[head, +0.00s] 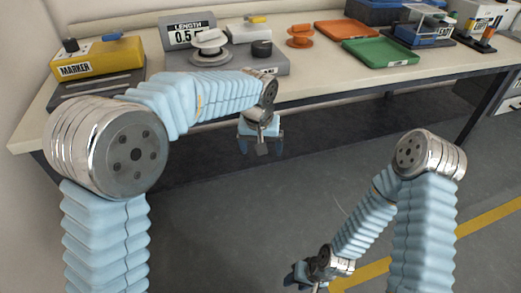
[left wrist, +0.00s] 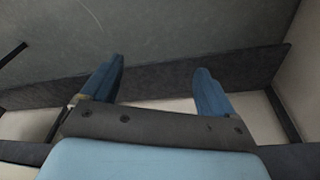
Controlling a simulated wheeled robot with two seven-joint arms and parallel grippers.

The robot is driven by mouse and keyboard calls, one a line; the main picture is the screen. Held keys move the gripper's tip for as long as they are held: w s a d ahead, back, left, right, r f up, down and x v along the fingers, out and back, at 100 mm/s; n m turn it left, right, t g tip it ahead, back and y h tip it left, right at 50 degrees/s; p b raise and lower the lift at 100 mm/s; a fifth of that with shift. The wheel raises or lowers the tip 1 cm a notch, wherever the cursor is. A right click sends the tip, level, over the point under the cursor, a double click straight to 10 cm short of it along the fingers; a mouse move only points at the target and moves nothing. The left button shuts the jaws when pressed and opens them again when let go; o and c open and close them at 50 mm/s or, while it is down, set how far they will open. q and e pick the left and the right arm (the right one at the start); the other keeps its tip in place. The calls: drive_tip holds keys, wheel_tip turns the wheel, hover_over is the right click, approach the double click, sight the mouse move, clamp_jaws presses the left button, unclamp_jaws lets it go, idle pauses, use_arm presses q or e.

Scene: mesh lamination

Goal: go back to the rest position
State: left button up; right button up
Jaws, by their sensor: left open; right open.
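My left gripper (head: 262,148) hangs in front of the table's near edge in the head view, over the floor. In the left wrist view its two blue fingers (left wrist: 158,82) are spread apart with nothing between them. My right gripper (head: 296,281) is low at the bottom of the head view, over the floor and well away from the table. It is open, and I see nothing held in it.
The table (head: 330,82) bears a yellow marker unit (head: 95,58), a length display unit (head: 187,32), an orange tray (head: 347,29) and a green tray (head: 380,52). A yellow line (head: 487,219) crosses the clear floor (head: 320,190) at right.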

use_arm(q)
drive_tip(key=shift+a+f, duration=0.15)
drive_tip(key=shift+f, duration=0.35)
drive_tip(key=s+a+f+g+h, duration=0.1)
drive_tip(key=s+a+f, duration=0.2)
drive_tip(key=f, duration=0.7)
drive_tip(key=s+a+f+g, duration=0.1)
drive_tip(key=s+a+f, duration=0.15)
drive_tip(key=f, duration=0.65)
drive_tip(key=s+a+f+n+h, duration=0.1)
drive_tip(key=s+a+f, duration=0.1)
drive_tip(key=s+f, duration=0.4)
drive_tip(key=s+a+f+n+h, duration=0.1)
drive_tip(key=s+a+f, duration=0.1)
drive_tip(key=s+f, duration=0.5)
drive_tip(key=s, duration=0.5)
drive_tip(key=shift+s+a+f+n+h, duration=0.2)
drive_tip(key=shift+s+a+n+h, duration=0.1)
drive_tip(key=shift+a+n, duration=0.1)
